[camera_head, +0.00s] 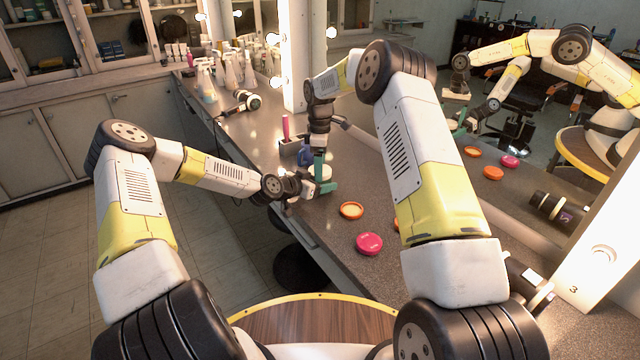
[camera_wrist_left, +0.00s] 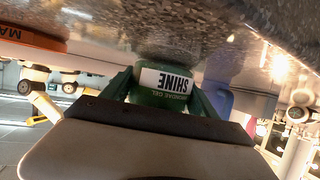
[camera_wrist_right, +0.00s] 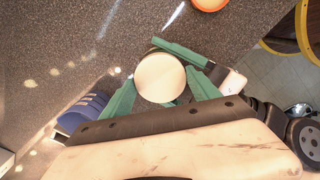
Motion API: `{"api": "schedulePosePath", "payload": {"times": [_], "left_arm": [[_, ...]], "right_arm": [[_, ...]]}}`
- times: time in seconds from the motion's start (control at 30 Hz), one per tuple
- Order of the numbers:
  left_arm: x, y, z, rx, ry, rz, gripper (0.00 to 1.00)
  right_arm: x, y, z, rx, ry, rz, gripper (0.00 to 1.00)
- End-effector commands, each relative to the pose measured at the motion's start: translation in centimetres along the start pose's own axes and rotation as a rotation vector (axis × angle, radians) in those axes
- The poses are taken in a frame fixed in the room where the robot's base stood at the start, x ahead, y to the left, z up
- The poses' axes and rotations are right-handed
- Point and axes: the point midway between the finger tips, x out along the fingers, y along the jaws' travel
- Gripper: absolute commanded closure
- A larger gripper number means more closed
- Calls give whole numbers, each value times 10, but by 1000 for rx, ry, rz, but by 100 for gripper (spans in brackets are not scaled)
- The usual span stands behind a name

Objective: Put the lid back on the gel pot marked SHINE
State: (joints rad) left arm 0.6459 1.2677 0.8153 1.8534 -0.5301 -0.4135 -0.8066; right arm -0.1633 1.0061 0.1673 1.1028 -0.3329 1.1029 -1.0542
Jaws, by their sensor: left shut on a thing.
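The green gel pot marked SHINE (camera_wrist_left: 165,88) sits between my left gripper's green fingers, close to the countertop. My left gripper (camera_head: 306,187) is shut on it. A plain cream disc, seemingly the lid (camera_wrist_right: 160,78), covers the pot's top in the right wrist view, and it also shows in the head view (camera_head: 323,171). I cannot tell whether it is fully seated. My right gripper (camera_wrist_right: 160,90) comes from above, with its fingers spread on either side of the disc and very near its edge. The pot's body is mostly hidden from above.
An orange pot (camera_head: 351,210) and a pink disc (camera_head: 368,243) lie on the counter nearby. Another orange piece is partly behind my right arm. A blue item (camera_wrist_right: 85,112) and a holder with a pink item (camera_head: 286,128) stand close behind. The mirror lines the right side.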

Motion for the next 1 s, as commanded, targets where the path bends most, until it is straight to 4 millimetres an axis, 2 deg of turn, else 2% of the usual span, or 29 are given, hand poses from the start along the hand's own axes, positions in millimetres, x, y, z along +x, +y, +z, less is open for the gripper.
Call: {"api": "schedulePosePath", "payload": {"times": [0.03,0.1,0.37,0.73,1.0], "left_arm": [[0,1,0,0,0,1,100],[0,1,0,0,0,1,100],[0,0,0,0,0,1,100],[0,0,0,0,0,0,100],[0,0,0,0,0,0,100]], "right_arm": [[0,0,0,0,0,1,18],[0,0,0,-1,0,1,10],[-2,0,0,-1,0,0,10],[-43,0,0,-2,1,2,10],[-45,0,0,-2,0,0,12]]}}
